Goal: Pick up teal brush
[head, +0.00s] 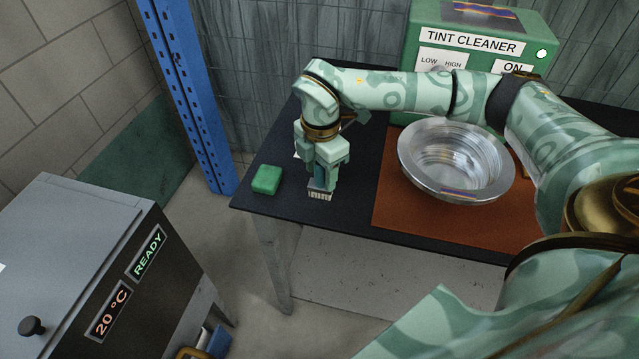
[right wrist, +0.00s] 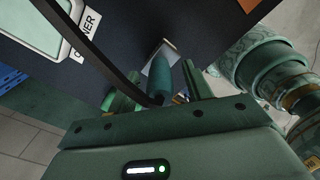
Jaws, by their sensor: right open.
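The teal brush (head: 320,194) is at the left part of the black table, its pale bristle end showing just below my right gripper (head: 324,180) in the head view. In the right wrist view its teal handle (right wrist: 161,82) lies between the two fingers of the right gripper (right wrist: 158,92), with the pale head beyond them. The right gripper is open around the handle and points down. Whether a finger touches the handle cannot be told. Much of the brush is hidden by the gripper in the head view. My left gripper is not in view.
A green block (head: 266,180) lies left of the brush on the black table (head: 345,220). A metal bowl (head: 455,160) stands on a brown mat (head: 400,217) at right. The green tint cleaner box (head: 480,48) is behind. A blue post (head: 186,95) rises beyond the left edge.

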